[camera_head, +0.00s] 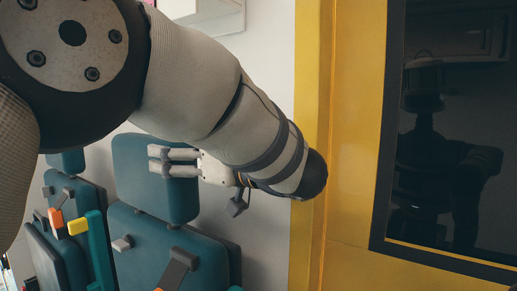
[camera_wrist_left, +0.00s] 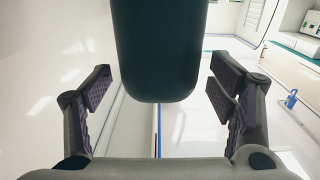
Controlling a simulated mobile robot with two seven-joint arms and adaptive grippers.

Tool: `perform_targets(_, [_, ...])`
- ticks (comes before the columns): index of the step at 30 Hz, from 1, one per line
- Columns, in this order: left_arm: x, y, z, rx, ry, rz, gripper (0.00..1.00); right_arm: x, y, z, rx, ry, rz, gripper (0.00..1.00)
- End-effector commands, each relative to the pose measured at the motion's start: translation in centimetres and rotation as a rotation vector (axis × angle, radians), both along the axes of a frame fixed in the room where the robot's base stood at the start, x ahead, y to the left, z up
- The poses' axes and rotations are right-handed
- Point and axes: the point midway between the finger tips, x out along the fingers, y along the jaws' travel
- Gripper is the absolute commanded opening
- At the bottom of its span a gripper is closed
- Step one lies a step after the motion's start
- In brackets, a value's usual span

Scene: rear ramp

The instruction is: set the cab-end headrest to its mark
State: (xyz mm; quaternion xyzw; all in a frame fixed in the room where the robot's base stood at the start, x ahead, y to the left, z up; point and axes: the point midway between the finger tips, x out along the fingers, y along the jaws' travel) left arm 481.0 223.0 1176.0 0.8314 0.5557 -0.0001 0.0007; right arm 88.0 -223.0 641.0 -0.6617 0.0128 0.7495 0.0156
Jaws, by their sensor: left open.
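A dark teal headrest (camera_head: 135,180) stands above the nearer seat's backrest (camera_head: 190,262), beside the wall. My left gripper (camera_head: 153,160) is in front of its right part, with its fingers pointing left. In the left wrist view the headrest (camera_wrist_left: 158,50) hangs into the picture from the top, between the two spread fingers of my left gripper (camera_wrist_left: 160,88). A gap shows on each side, so the gripper is open and holds nothing. A second, smaller-looking headrest (camera_head: 68,162) is farther left. My right gripper is out of view.
A yellow door frame (camera_head: 342,120) with a dark reflective window (camera_head: 440,150) is close to the right of my left arm. The pale wall (camera_head: 262,235) lies behind.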

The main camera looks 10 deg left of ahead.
Motion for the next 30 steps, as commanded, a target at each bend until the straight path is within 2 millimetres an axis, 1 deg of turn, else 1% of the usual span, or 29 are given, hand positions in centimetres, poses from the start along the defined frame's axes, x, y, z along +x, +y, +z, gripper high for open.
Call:
perform_targets(1, [0.4,1.0,-0.1,-0.001,0.001,0.003,0.77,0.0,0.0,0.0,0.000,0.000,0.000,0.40])
perform_targets(3, [0.8,2.1,-0.1,0.000,0.001,0.002,0.77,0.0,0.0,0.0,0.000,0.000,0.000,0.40])
perform_targets(6, [1.3,3.2,-0.1,-0.001,0.001,0.001,0.77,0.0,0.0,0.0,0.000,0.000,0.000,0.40])
perform_targets(9, [1.5,3.7,-0.1,0.000,0.001,-0.001,0.77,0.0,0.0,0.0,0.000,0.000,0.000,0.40])
perform_targets(15, [1.6,3.7,0.0,0.000,0.001,-0.001,0.77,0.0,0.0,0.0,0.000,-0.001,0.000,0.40])
perform_targets(16, [1.6,3.7,0.0,0.000,0.001,-0.001,0.74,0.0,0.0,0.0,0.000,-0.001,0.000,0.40])
perform_targets(17, [1.6,3.7,0.0,0.000,0.001,-0.001,0.68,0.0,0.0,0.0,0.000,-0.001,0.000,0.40])
perform_targets(18, [1.6,3.7,0.0,0.000,0.001,-0.001,0.59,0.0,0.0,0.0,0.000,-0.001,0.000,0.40])
perform_targets(20, [1.6,3.7,0.0,0.000,0.001,-0.001,0.45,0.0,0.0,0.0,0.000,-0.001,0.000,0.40])
perform_targets(21, [1.5,3.7,0.0,0.000,0.001,-0.001,0.36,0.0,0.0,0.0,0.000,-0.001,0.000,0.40])
perform_targets(23, [1.5,3.7,0.0,0.001,0.001,-0.001,0.22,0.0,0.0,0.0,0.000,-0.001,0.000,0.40])
perform_targets(24, [1.5,3.7,0.0,0.001,0.001,-0.001,0.13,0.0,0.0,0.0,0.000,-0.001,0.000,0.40])
perform_targets(25, [1.5,3.7,0.0,0.001,0.001,-0.001,0.09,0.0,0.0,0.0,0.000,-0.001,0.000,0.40])
perform_targets(28, [1.7,3.7,-0.1,0.000,0.001,-0.001,0.09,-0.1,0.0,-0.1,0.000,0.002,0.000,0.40])
perform_targets(30, [2.4,3.6,0.0,0.000,0.004,-0.003,0.09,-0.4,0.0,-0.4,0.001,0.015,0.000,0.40])
